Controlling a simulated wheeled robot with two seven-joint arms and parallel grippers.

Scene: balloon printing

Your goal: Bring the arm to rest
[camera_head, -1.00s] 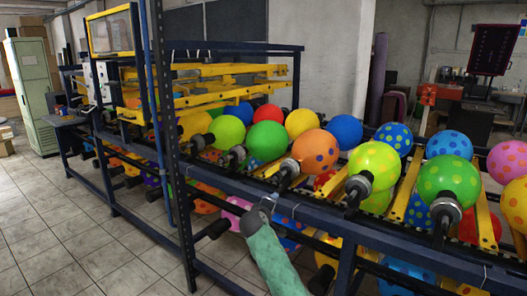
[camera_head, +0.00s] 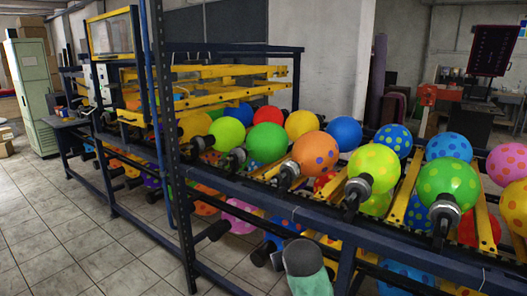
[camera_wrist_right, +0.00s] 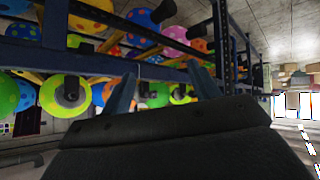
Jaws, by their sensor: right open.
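My right gripper (camera_wrist_right: 161,69) shows in the right wrist view with two bluish fingers apart and nothing between them. Beyond its fingers are the dark rack frame and several balloons, clear of the fingers as far as I can tell. In the head view, a green arm part of mine with a dark grey rounded end shows at the bottom, in front of the rack; no gripper fingers show there. My left gripper is in neither view.
The balloon printing machine (camera_head: 205,75) has yellow bars and a dark blue frame (camera_head: 330,215). Several balloons, such as a green one (camera_head: 448,184), sit on black holders along its rail. More hang below. The tiled floor (camera_head: 75,235) at left is clear. A pale green cabinet (camera_head: 33,95) stands behind.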

